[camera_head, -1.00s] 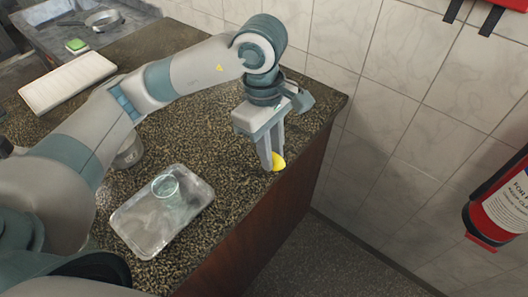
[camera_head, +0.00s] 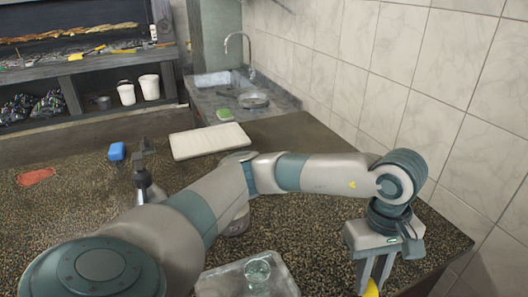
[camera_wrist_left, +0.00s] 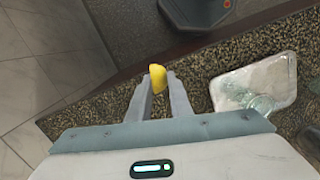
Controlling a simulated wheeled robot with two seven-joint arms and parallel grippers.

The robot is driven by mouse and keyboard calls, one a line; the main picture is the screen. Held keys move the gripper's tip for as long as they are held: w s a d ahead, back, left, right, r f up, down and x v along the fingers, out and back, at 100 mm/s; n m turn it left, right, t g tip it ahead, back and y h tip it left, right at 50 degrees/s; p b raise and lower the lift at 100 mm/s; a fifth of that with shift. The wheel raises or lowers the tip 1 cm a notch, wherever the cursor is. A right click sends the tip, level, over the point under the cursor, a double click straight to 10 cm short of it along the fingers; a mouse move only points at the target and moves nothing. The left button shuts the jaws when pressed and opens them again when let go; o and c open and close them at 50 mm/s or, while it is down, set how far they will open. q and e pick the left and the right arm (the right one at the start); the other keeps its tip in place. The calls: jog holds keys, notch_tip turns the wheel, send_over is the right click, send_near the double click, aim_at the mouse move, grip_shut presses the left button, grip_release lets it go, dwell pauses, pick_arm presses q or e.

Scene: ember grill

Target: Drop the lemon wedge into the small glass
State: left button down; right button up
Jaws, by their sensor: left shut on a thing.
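The yellow lemon wedge (camera_wrist_left: 157,76) is between the fingertips of my left gripper (camera_wrist_left: 158,90) in the left wrist view. In the head view the wedge (camera_head: 371,288) shows at the bottom edge, at the tips of my left gripper (camera_head: 372,277), which is shut on it. The small glass (camera_head: 257,271) stands on a metal tray (camera_head: 216,284), to the left of the gripper. In the left wrist view the glass (camera_wrist_left: 262,105) is to the right of the wedge, on the tray (camera_wrist_left: 285,68). My right gripper cannot be made out.
A white board (camera_head: 211,140) lies on the speckled counter (camera_head: 310,140) behind my left arm. A blue item (camera_head: 116,151) is at the left. A sink (camera_head: 212,82) with a green sponge (camera_head: 224,114) is at the back. A tiled wall (camera_head: 440,60) borders the right.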

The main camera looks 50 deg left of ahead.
pick_arm(q)
jog(key=a+f+m+y, duration=0.1)
jog(key=a+f+m, duration=0.2)
jog(key=a+m, duration=0.3)
jog(key=m, duration=0.5)
jog(key=shift+w+a+f+g, duration=0.2)
jog(key=shift+a+f+g, duration=0.05)
jog(key=shift+f+g, duration=0.15)
